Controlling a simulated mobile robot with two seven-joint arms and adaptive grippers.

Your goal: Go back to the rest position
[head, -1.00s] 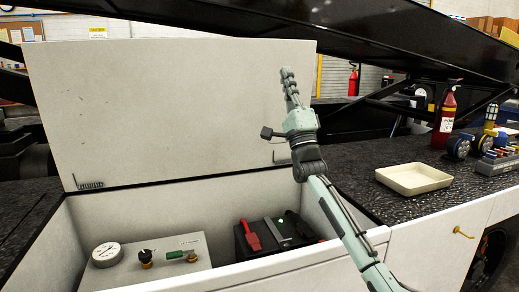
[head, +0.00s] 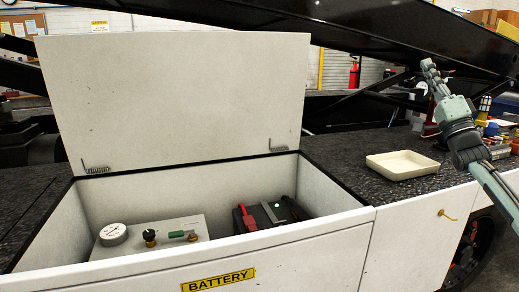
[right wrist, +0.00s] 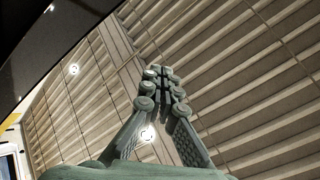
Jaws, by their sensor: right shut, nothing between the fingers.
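My right gripper (head: 430,68) is raised at the right of the head view, above the dark deck and right of the cream tray. It points up and is shut and empty. The right wrist view shows its fingers (right wrist: 161,73) together against the slatted ceiling. My left gripper is not in view.
The battery box (head: 305,238) stands open with its lid (head: 180,100) up. A gauge panel (head: 165,245) and a dark battery (head: 265,216) with a red clamp are inside. The cream tray (head: 402,165) lies on the deck (head: 345,155). A dark beam (head: 340,35) slopes overhead.

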